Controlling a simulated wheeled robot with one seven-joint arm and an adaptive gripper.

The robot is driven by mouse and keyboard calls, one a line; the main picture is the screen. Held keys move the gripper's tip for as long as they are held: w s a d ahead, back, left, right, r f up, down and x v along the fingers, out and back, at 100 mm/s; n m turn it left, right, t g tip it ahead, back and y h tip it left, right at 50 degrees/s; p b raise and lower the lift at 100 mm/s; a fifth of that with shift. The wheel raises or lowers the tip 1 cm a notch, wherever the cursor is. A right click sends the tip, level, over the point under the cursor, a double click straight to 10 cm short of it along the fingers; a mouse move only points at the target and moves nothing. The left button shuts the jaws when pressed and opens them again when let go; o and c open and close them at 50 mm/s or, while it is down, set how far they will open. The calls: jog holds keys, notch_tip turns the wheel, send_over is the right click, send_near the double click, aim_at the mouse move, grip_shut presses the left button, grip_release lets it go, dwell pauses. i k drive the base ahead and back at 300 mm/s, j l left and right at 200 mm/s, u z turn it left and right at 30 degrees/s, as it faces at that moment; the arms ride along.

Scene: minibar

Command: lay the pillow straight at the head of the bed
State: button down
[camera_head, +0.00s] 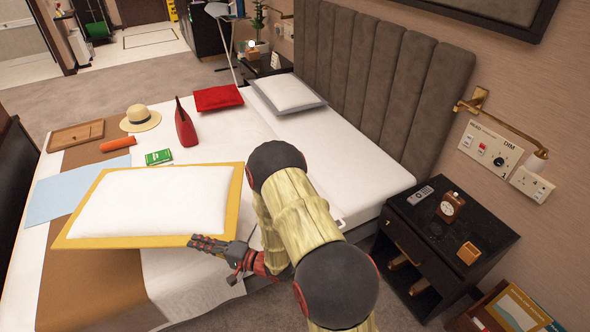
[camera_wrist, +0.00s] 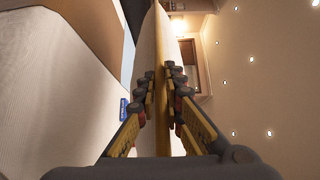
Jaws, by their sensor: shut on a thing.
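A white pillow with a yellow border (camera_head: 155,200) is over the near, foot-side part of the bed (camera_head: 345,150), lying at an angle. My gripper (camera_head: 208,246) is shut on its near edge, at the right part of that edge. In the wrist view the pillow (camera_wrist: 160,45) stands as a thin strip between the two fingers of my gripper (camera_wrist: 161,88). Whether the pillow's far side touches the bed is hard to tell. A second white pillow with a grey border (camera_head: 287,93) lies at the far side of the bed, by the grey padded headboard (camera_head: 390,90).
A red cushion (camera_head: 218,98), red bag (camera_head: 186,125), straw hat (camera_head: 140,118), green book (camera_head: 158,157), orange roll (camera_head: 117,143) and wooden tray (camera_head: 75,136) lie on the bed. The near headboard side is bare. A dark nightstand (camera_head: 445,240) with small items stands right of the bed.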

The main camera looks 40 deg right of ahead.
aim_at(352, 161)
jog(key=l+z, duration=0.15)
jog(key=z, duration=0.25)
jog(key=i+z, duration=0.15)
jog(key=z, duration=0.25)
jog(key=i+l+z, duration=0.15)
jog(key=z, duration=0.3)
jog(key=i+l, duration=0.15)
jog(key=i, duration=0.2)
